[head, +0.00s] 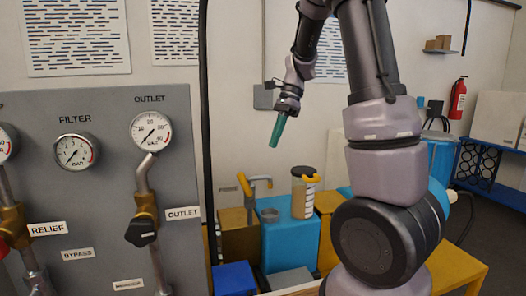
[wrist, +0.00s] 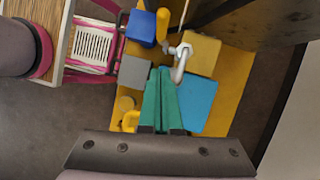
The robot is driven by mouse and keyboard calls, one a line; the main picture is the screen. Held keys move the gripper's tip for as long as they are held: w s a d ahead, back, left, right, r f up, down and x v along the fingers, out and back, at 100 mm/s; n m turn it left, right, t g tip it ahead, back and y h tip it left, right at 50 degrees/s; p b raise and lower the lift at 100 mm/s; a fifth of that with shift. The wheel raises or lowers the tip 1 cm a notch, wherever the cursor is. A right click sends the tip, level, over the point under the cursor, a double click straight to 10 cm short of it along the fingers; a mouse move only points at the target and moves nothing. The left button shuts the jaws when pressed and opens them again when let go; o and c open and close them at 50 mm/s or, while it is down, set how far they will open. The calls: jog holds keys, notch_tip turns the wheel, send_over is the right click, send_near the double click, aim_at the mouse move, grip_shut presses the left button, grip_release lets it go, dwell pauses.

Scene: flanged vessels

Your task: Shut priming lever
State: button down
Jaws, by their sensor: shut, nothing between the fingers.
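No label naming a priming lever is readable, but this handle is the most lever-like part there. In the wrist view the yellow handle (wrist: 163,25) and the curved grey pipe (wrist: 180,62) show beyond my fingertips. My gripper (head: 274,143) has teal fingers, is shut and empty, and hangs above and right of the handle in the head view. The fingers (wrist: 160,78) also show in the wrist view, pointing toward the pipe.
A grey gauge panel (head: 100,190) with valves is at left. Air around my gripper is clear.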

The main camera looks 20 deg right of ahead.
send_near(247, 190)
notch_tip(247, 190, down, 3)
jog(key=w+d, duration=0.1)
jog(key=d, duration=0.1)
jog(key=a, duration=0.1)
jog(key=a+f, duration=0.1)
jog(key=a, duration=0.1)
jog(key=shift+s+a+f, duration=0.15)
jog(key=shift+s+a, duration=0.05)
jog(key=shift+s, duration=0.05)
jog(key=shift+a, duration=0.1)
